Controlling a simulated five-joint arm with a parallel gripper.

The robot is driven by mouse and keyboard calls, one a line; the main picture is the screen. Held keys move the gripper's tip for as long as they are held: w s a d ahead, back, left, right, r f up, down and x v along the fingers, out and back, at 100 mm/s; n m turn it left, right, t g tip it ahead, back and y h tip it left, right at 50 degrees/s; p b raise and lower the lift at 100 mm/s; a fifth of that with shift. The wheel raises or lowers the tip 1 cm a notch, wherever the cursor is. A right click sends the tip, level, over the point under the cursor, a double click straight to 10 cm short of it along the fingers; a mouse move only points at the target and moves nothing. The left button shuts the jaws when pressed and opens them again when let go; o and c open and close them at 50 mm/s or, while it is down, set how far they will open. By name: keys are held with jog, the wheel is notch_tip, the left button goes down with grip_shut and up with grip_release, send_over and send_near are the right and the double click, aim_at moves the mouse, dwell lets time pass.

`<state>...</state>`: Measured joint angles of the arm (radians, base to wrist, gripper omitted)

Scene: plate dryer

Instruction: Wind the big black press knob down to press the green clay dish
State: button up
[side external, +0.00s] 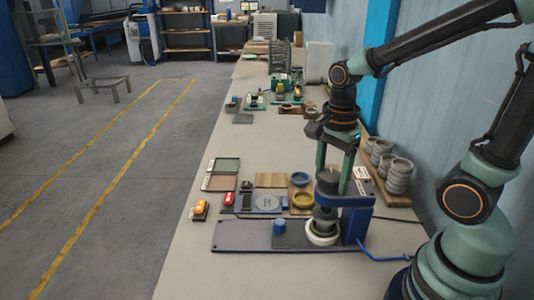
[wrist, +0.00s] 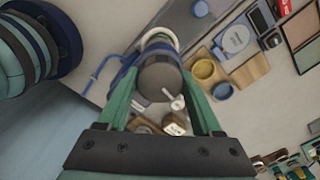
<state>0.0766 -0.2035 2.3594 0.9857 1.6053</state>
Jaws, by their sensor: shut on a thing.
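The big black press knob (side external: 327,178) tops the small press, whose blue frame (side external: 356,215) stands on a dark blue base plate (side external: 245,236). My gripper (side external: 333,172) reaches down from above, with its two green fingers on either side of the knob. In the wrist view the knob (wrist: 160,80) sits between the fingertips, and my gripper (wrist: 159,88) is shut on it. Below the knob, a dark press head stands over a white ring (side external: 321,238). No green clay dish can be made out; the press head and ring cover that spot.
A blue knob (side external: 280,226) stands on the base plate. A yellow bowl (side external: 303,199) and a blue bowl (side external: 299,179) sit close behind the press. Stacked grey bowls (side external: 398,176) stand right, by the wall. A blue cable (side external: 385,257) runs right. The front bench is clear.

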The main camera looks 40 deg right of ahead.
aim_at(332, 175)
jog(key=shift+m, duration=0.5)
jog(key=o, duration=1.4)
jog(key=shift+r, duration=0.1)
notch_tip(332, 175, up, 12)
